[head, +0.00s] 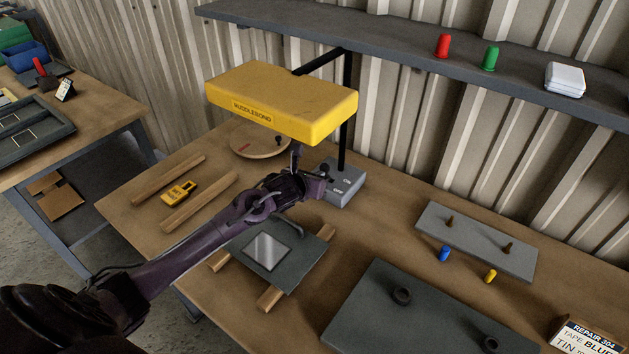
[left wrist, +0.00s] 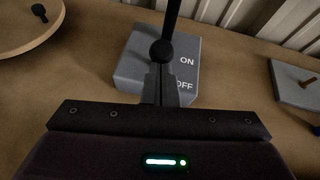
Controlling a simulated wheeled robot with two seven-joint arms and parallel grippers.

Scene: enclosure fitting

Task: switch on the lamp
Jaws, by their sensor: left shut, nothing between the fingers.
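The lamp has a wide yellow head (head: 283,100) on a black post (head: 344,135). Its grey base (head: 345,190) stands on the bench and is marked ON and OFF. In the left wrist view the base (left wrist: 128,65) lies straight ahead, with a round black knob (left wrist: 163,51) in front of the post. My left gripper (head: 318,180) is beside the base, under the lamp head. Its shut, empty fingers (left wrist: 160,84) point at the knob and hide what is below it. I cannot tell whether they touch it or which way the switch is set.
A round wooden board (head: 260,141) lies behind my arm. A dark plate (head: 265,255) on wooden strips lies below it. A grey plate with pegs (head: 478,240) and a large dark panel (head: 415,318) lie to the right. A shelf (head: 400,48) runs above the bench.

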